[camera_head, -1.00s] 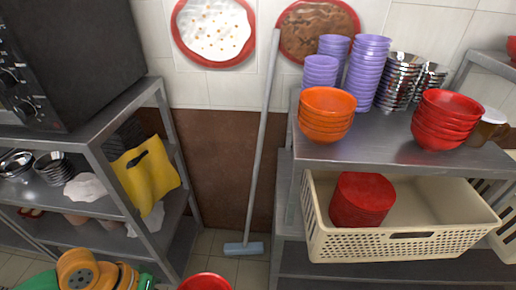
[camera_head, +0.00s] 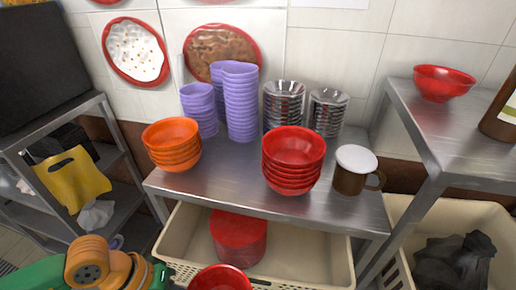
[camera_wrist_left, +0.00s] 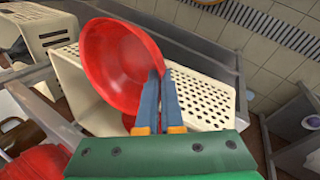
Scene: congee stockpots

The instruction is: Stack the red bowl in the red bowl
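In the left wrist view my left gripper (camera_wrist_left: 160,78) has its blue fingers closed on the rim of a red bowl (camera_wrist_left: 122,62), which hangs tilted. The held bowl (camera_head: 220,278) also shows at the bottom of the head view, in front of the shelf. The left fingers are hidden in the head view. A stack of several red bowls (camera_head: 293,160) stands upright on the metal shelf, above and right of the held bowl. Another red bowl (camera_head: 443,83) sits alone on the right-hand table. My right gripper is not in view.
A cream crate (camera_head: 308,262) with a red round container (camera_head: 238,238) is below the shelf.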

